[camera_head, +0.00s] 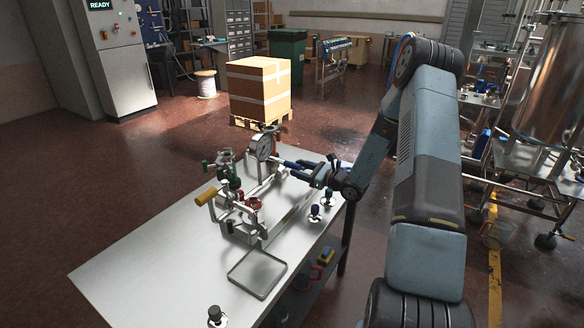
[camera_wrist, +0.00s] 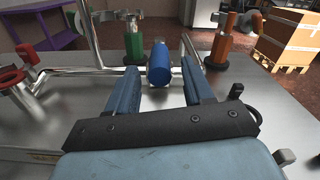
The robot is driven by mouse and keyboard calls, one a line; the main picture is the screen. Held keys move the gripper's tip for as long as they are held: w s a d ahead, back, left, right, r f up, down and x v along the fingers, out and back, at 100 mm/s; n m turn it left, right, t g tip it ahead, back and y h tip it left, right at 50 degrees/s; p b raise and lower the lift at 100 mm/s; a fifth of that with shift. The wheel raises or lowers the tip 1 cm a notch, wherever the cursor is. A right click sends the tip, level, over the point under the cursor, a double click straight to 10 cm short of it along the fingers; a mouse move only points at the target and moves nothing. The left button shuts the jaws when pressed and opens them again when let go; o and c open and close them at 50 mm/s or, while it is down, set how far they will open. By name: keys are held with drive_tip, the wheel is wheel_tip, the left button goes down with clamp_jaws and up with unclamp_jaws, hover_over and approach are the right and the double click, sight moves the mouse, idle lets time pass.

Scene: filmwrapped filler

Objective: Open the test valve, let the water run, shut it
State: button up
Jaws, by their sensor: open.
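A metal pipe rig with several valves stands on the workbench. A blue lever grip (camera_head: 290,164) points toward my gripper (camera_head: 303,173); its round end (camera_wrist: 160,70) lies between my two spread fingers (camera_wrist: 161,77) in the wrist view, with gaps on both sides. My gripper is open. A red handwheel (camera_head: 250,205) sits on the near part of the rig, and an ochre grip (camera_head: 206,196) sticks out at its left. A green valve body (camera_head: 226,168) and a dial gauge (camera_head: 263,147) stand behind. An orange-brown valve body (camera_wrist: 221,46) shows right of the blue grip. I see no running water.
A shallow metal tray (camera_head: 235,278) lies on the workbench (camera_head: 140,270) in front of the rig. Small dark-topped knobs (camera_head: 315,211) stand near the right edge. A cardboard box (camera_head: 258,90) on a pallet is behind. The bench's left front is clear.

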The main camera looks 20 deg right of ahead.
sight(292, 166)
drive_tip(key=shift+x, duration=2.1)
clamp_jaws()
